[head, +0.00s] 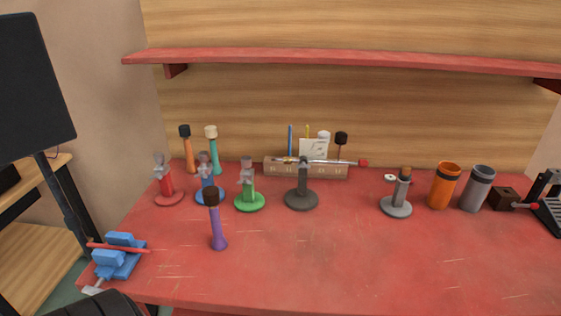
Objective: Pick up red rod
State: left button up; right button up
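A thin red rod (136,250) lies roughly level across the blue vise (122,262) at the front left corner of the red table. Its two ends stick out on either side of the vise. Whether the jaws clamp it cannot be told. A dark ribbed shape, which may be part of my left arm, shows at the bottom left edge, just in front of the vise. Neither gripper can be made out in the head view.
A purple mallet (217,225) stands right of the vise on the red table (300,265). Small red, blue and green stands (249,202) are behind it. An orange cup (443,187) and a grey cup (477,190) stand at right. The front middle is clear.

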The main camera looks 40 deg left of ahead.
aim_at(110, 247)
jog(key=j+u, duration=0.1)
jog(key=u, duration=1.65)
